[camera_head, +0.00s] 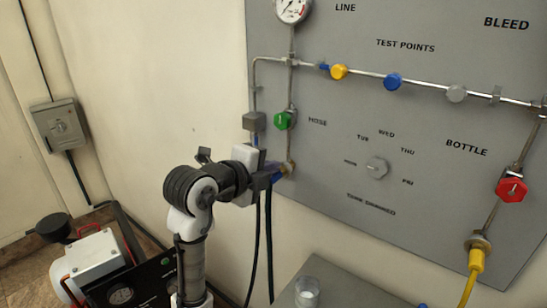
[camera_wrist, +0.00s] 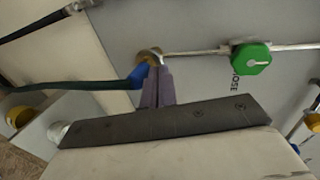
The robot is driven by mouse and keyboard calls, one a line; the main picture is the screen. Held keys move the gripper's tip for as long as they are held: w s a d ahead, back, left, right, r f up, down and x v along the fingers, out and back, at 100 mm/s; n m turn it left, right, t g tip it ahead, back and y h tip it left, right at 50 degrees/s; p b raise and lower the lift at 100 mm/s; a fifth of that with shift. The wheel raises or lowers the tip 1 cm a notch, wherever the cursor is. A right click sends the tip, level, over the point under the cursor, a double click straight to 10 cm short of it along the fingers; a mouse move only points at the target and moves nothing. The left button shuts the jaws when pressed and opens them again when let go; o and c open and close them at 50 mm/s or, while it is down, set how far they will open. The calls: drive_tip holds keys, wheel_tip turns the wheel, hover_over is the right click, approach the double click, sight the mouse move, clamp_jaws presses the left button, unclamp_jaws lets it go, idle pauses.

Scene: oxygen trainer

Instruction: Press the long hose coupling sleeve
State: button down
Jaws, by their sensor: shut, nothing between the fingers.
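The blue coupling sleeve (camera_wrist: 138,76) sits at the end of a dark hose (camera_wrist: 80,86), at a brass port (camera_wrist: 150,55) on the grey panel. In the head view the blue sleeve (camera_head: 279,174) is partly hidden behind my gripper (camera_head: 273,172), beside the brass port (camera_head: 290,167). My gripper's fingers (camera_wrist: 160,72) are shut and empty, with their tips close beside the sleeve and the port. Whether they touch the sleeve, I cannot tell. Dark hoses (camera_head: 269,245) hang down below my gripper.
A green knob (camera_head: 282,121) is on the pipe above the port. A dial (camera_head: 376,168), a red knob (camera_head: 511,189) and a yellow hose (camera_head: 468,290) are further right. A clear cup (camera_head: 307,291) stands on a grey surface below.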

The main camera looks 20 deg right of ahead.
drive_tip(key=shift+w+d, duration=0.4)
drive_tip(key=shift+d, duration=0.2)
